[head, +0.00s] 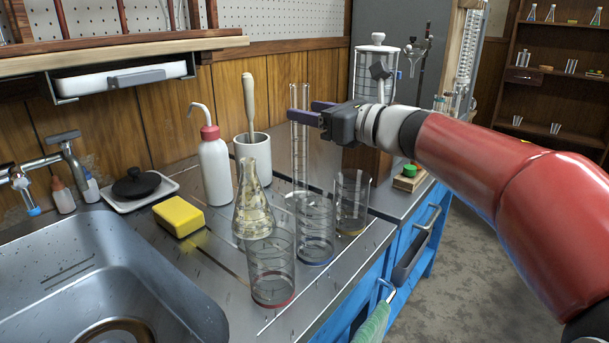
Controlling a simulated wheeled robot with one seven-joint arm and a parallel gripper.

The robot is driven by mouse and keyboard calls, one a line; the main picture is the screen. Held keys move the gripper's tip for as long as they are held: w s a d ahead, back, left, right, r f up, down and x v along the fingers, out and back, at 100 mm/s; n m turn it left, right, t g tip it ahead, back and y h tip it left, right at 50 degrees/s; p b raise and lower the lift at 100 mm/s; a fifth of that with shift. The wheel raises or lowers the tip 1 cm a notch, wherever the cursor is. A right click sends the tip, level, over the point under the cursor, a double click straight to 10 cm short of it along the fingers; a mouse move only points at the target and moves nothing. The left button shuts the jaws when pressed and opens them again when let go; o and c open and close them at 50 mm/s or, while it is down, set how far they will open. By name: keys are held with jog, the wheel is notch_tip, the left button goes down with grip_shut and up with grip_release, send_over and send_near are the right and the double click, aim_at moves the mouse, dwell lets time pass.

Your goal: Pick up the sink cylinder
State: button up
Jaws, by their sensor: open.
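The sink cylinder appears to be the tall, slim clear glass cylinder (300,155) standing upright on the steel counter, behind the flask and beakers. My gripper (305,112) reaches in from the right at the height of its upper part. Its two purple fingers are open. The cylinder's foot is partly hidden behind the glassware in front.
A conical flask (253,208) and clear beakers with red (272,270), blue (315,232) and yellow (352,205) bases stand close in front. A wash bottle (215,168) and white pot (252,148) stand left. The yellow sponge (179,216) lies near the sink (150,285).

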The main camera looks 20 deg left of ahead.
aim_at(292, 103)
jog(key=x, duration=0.3)
jog(key=p+x, duration=0.1)
jog(key=shift+a+r, duration=0.4)
jog(key=shift+a, duration=0.05)
grip_shut()
